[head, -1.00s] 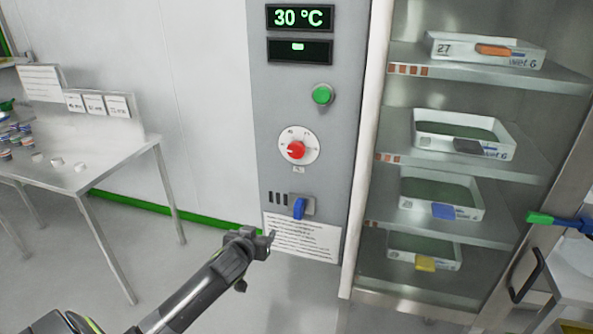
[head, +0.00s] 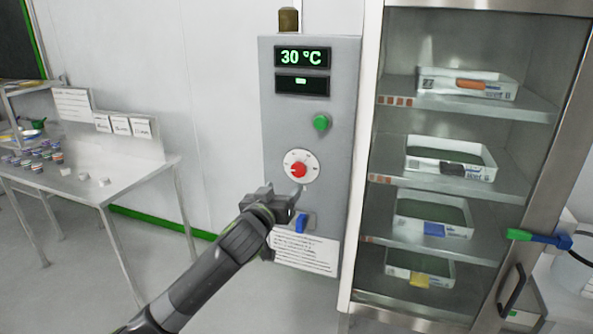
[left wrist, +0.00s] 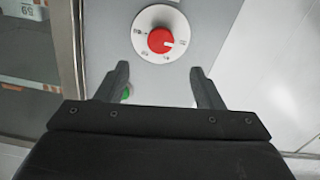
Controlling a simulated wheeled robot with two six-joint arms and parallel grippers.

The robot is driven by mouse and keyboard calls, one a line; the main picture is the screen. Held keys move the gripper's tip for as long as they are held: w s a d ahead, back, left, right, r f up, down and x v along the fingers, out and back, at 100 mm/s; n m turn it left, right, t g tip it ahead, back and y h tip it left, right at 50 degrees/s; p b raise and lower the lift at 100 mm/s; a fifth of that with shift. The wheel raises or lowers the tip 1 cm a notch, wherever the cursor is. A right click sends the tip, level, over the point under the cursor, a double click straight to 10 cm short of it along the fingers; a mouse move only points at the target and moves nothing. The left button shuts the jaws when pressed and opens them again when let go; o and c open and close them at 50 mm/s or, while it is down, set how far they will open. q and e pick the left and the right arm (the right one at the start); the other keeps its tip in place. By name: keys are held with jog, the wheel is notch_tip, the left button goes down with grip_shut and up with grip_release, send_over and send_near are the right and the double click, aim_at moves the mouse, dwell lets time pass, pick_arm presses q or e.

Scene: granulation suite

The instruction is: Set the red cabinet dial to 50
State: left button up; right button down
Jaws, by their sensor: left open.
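The red dial (head: 298,170) sits on a round white scale plate on the grey control panel (head: 340,140). The display (head: 302,57) above it reads 30 °C. In the left wrist view the red dial (left wrist: 161,40) shows a white pointer mark at its right side; the scale numbers are too small to read. My left gripper (head: 292,197) is just below the dial, apart from it. In the left wrist view its two fingers (left wrist: 158,85) are open and empty, with the dial beyond the fingertips. My right gripper is not in view.
A green button (head: 321,122) is above the dial, and a blue switch (head: 300,222) is below it beside my left gripper. A cabinet with trays on shelves (head: 470,190) stands at the right with its door open. A metal table (head: 70,185) stands at the left.

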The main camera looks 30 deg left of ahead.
aim_at(297, 170)
pick_arm(q)
jog(key=p+x, duration=0.1)
jog(key=x, duration=0.9)
jog(key=shift+w+a+p, duration=0.15)
jog(key=shift+w+p, duration=0.2)
jog(key=c, duration=1)
